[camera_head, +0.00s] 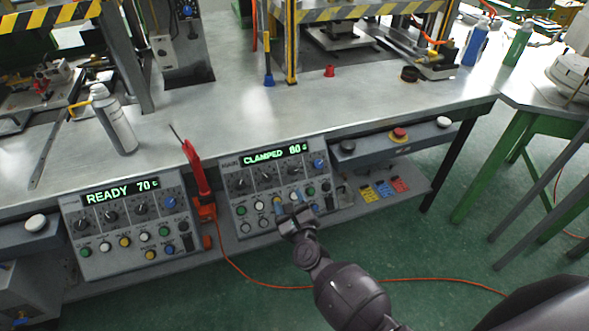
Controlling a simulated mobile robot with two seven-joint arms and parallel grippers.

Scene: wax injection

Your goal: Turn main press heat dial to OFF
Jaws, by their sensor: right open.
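The right control panel (273,187) has a green display reading "CLAMPED 60" and a label that seems to read MAIN. It carries a row of black dials (267,176) and a blue knob (319,163), with several coloured buttons below. The dial labels and pointer positions are too small to read, so I cannot tell which dial is for heat. My right gripper (292,211) is open and empty in front of the panel's lower right part, below the dials, and hides some buttons there. I cannot tell whether it touches the panel. My left gripper is not in view.
A similar left panel (125,220) reads "READY 70". A red-handled tool (197,170) with an orange cable stands between the panels. A spray can (115,122) stands on the metal bench (240,115). A red emergency button (398,133) is on the bench front.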

